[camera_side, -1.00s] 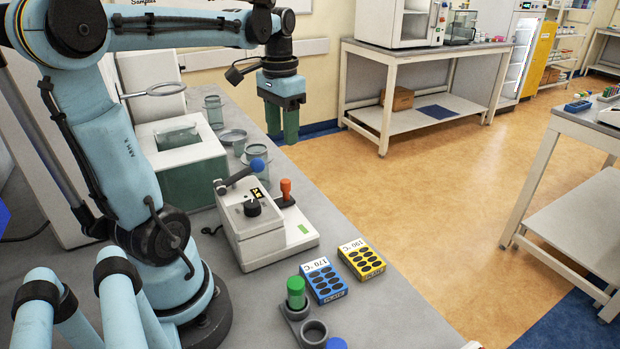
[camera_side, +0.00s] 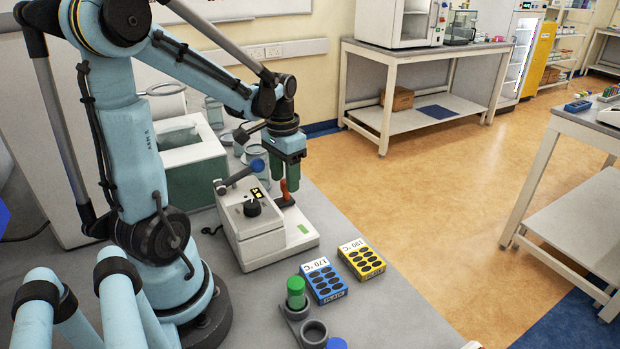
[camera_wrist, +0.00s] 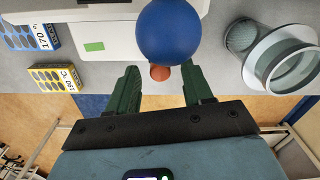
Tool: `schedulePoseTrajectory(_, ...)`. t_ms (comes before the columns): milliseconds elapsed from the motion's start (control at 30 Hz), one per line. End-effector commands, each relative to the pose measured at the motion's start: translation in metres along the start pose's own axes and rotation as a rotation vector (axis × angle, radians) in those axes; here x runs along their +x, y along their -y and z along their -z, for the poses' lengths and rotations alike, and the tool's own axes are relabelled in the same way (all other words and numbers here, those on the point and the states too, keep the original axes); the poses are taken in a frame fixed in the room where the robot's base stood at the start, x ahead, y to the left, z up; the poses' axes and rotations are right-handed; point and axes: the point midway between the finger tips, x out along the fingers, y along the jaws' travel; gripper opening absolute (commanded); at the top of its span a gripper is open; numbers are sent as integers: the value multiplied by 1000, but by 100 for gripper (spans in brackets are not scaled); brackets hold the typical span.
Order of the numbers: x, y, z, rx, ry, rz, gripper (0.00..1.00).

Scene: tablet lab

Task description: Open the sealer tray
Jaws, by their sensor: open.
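The sealer (camera_side: 258,232) is a white bench unit with a black knob (camera_side: 252,207) and a green label. A dark lever with a blue ball end (camera_side: 256,165) rises at its back. An orange-red handle (camera_side: 285,190) stands on its right side. My gripper (camera_side: 290,188) is open, pointing down at this handle. In the wrist view the orange handle (camera_wrist: 160,73) shows between the two green fingers, partly hidden by the large blue ball (camera_wrist: 168,30). I cannot tell whether a finger touches the handle.
A blue plate marked 170 °C (camera_side: 324,281) and a yellow plate marked 190 °C (camera_side: 362,260) lie in front of the sealer. A green-capped vial (camera_side: 296,291) stands in a grey holder. Glassware (camera_wrist: 275,55) stands close beside the gripper.

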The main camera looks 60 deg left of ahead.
Motion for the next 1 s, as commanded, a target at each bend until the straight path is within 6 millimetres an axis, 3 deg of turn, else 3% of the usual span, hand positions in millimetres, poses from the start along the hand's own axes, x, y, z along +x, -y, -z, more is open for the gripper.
schedulePoseTrajectory(333,2,0,0,0,0,0,49)
schedulePoseTrajectory(667,2,0,0,0,0,0,0)
schedulePoseTrajectory(1000,2,-1,5,1,0,-1,0)
